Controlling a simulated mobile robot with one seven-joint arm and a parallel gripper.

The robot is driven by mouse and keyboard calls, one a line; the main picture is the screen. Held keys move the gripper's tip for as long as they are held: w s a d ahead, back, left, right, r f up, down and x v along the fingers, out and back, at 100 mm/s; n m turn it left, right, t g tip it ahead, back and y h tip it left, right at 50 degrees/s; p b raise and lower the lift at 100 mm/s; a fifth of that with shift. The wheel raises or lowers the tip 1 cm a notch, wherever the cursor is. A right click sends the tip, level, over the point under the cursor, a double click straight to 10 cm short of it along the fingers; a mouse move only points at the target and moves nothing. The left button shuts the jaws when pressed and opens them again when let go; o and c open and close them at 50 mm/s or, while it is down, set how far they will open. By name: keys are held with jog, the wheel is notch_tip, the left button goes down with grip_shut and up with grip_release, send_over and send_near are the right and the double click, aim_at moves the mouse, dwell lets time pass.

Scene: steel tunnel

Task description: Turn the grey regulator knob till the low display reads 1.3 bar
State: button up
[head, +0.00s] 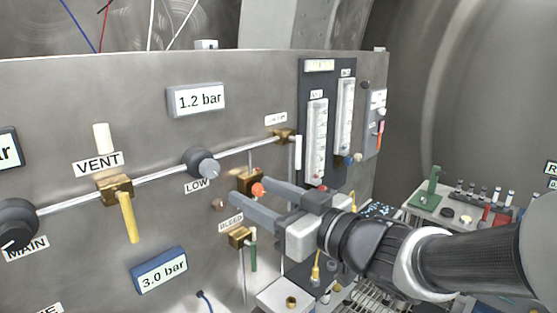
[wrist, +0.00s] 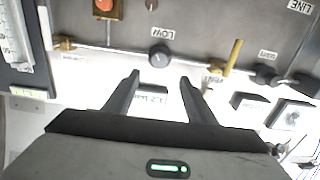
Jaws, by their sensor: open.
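The grey regulator knob (head: 201,163) sits on the panel above the LOW label (head: 197,186), on a horizontal pipe. In the wrist view, which is upside down, the knob (wrist: 159,57) lies just beyond the gap between my fingertips. The low display (head: 196,100) above it reads 1.2 bar; it also shows between my fingers in the wrist view (wrist: 152,90). My gripper (head: 247,192) is open and empty. In the head view its fingers point left toward the panel, to the right of and a little below the knob. They are apart from it.
The VENT valve (head: 116,189) with a yellow handle is left of the knob, and the black MAIN knob (head: 14,222) is farther left. A brass valve with an orange part (head: 257,190) is behind my fingers. A 3.0 bar display (head: 160,271) is below. Flowmeters (head: 317,140) stand at right.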

aim_at(213, 171)
jog(key=p+x, duration=0.1)
jog(key=x, duration=1.2)
jog(key=shift+w+a+f, duration=0.1)
jog(key=shift+w+a, duration=0.05)
jog(key=shift+w, duration=0.05)
jog(key=shift+c, duration=0.4)
jog(key=c, duration=1)
jog(key=shift+o, duration=0.2)
jog(key=shift+m, duration=1.2)
jog(key=o, duration=1)
jog(key=shift+o, duration=0.2)
jog(key=shift+s, duration=0.1)
jog(key=b+v, duration=0.4)
jog(key=v, duration=1.3)
